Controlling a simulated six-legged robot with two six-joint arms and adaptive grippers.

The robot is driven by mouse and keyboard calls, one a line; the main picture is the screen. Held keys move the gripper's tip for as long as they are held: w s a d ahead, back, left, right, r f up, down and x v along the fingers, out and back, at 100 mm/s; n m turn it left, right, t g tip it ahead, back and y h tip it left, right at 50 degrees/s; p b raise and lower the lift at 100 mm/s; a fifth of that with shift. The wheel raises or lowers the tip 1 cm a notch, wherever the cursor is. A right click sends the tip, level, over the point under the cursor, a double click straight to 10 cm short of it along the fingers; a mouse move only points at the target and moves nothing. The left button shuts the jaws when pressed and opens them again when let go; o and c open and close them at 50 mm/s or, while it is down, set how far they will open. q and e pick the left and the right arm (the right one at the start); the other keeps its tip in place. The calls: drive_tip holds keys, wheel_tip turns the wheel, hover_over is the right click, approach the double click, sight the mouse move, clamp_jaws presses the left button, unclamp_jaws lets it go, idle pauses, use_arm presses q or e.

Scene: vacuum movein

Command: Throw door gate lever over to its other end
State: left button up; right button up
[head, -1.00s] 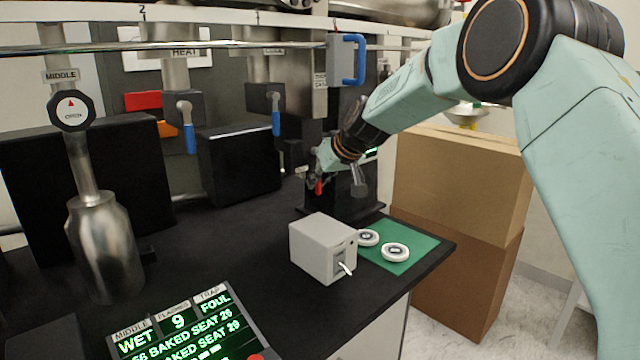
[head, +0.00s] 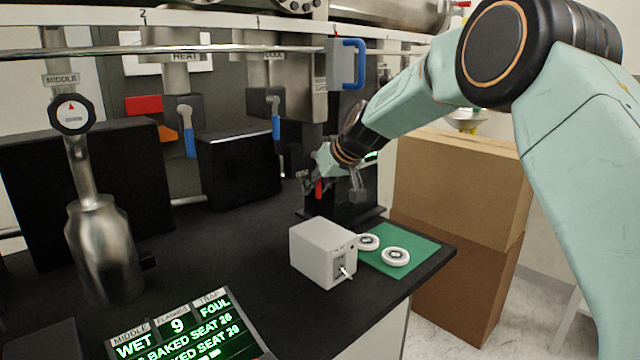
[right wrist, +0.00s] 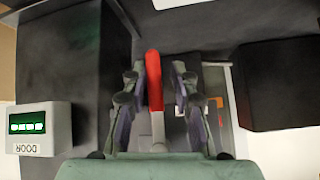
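The lever with a red handle (right wrist: 153,80) stands beside a box with a small display labelled DOOR (right wrist: 40,128) in the right wrist view. Its pale shaft runs down toward my palm. The red handle also shows in the head view (head: 319,188), partly hidden by my gripper. My right gripper (right wrist: 157,85) is open, with one finger on each side of the red handle. Dark gaps show between the handle and both fingers, so I see no grip on it. In the head view, my right gripper (head: 338,184) is small and partly dark. My left gripper is not in view.
A grey box with a small switch (head: 322,252) and two white discs (head: 395,257) on a green mat (head: 418,246) stand in front of my right gripper. Blue-handled valves (head: 189,142) hang at the back. Cardboard boxes (head: 462,190) stand at right.

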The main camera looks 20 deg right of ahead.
drive_tip(key=o, duration=0.3)
drive_tip(key=shift+s+a+f, duration=0.1)
drive_tip(key=shift+a, duration=0.2)
drive_tip(key=shift+d, duration=0.15)
drive_tip(key=shift+d, duration=0.15)
drive_tip(key=v, duration=1.2)
